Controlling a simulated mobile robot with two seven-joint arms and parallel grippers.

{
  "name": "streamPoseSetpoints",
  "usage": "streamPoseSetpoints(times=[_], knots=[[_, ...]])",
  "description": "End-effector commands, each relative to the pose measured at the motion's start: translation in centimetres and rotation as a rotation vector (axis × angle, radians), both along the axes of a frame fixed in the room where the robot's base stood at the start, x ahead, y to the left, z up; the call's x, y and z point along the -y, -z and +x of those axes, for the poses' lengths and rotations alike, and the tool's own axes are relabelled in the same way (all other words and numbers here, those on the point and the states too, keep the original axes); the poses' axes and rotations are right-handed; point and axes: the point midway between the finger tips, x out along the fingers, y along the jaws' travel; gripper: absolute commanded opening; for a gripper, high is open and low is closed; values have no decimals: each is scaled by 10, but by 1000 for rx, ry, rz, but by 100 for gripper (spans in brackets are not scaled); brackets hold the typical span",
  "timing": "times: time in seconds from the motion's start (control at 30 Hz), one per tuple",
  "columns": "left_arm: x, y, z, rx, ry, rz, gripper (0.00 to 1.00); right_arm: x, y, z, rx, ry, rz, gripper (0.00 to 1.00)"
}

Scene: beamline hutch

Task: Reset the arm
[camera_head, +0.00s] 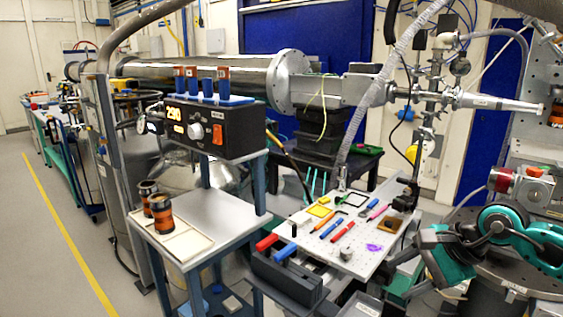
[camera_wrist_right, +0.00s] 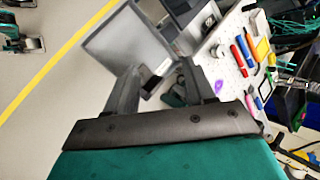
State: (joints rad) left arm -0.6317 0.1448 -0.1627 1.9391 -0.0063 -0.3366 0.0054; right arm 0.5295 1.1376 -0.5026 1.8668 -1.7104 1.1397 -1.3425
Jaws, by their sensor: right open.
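My right arm comes in from the right edge of the head view, teal and grey, bent low beside the perforated tool board (camera_head: 372,236). My right gripper (camera_head: 398,275) is open, beside the board's near right corner. In the right wrist view, its two dark fingers (camera_wrist_right: 158,78) stand apart with nothing clearly held between them. A grey bin (camera_wrist_right: 125,42) and the edge of the tool board (camera_wrist_right: 222,60) lie beyond the fingertips. My left gripper is not in the head view.
The board carries pens, coloured tools and a small round metal part (camera_head: 346,254). A black controller box (camera_head: 215,129) stands on a shelf to the left. A bin with red and blue handles (camera_head: 290,281) sits below. A red-and-silver device (camera_head: 521,184) is close above my arm. Open floor lies far left.

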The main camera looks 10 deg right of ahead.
Motion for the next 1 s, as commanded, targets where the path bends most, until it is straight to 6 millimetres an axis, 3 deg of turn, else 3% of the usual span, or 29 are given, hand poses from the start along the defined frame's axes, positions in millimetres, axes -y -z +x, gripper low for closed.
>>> streamPoseSetpoints(times=[0.03,0.1,0.23,0.3,0.4,0.47,0.57,0.6,0.7,0.8,0.9,1.0], knots=[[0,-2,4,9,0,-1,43,-38,13,-8,-60,29,183,54],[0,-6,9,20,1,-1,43,-89,20,-19,-175,117,490,54],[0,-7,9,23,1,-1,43,-151,14,-32,-475,373,1073,54],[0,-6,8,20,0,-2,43,-164,13,-34,-671,551,1369,54],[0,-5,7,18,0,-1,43,-163,24,-33,-977,852,1769,54],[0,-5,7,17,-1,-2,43,-154,42,-34,-1169,1058,1994,54],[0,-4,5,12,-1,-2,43,-135,92,-48,-1491,1445,2340,54],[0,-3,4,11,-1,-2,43,-127,115,-59,1405,-1407,-2150,54],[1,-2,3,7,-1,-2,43,-118,171,-94,1178,-1268,-1718,54],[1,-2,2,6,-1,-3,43,-117,208,-127,1012,-1159,-1440,54],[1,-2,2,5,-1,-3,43,-120,230,-152,905,-1085,-1273,54],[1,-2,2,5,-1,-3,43,-122,240,-163,856,-1048,-1196,54]])
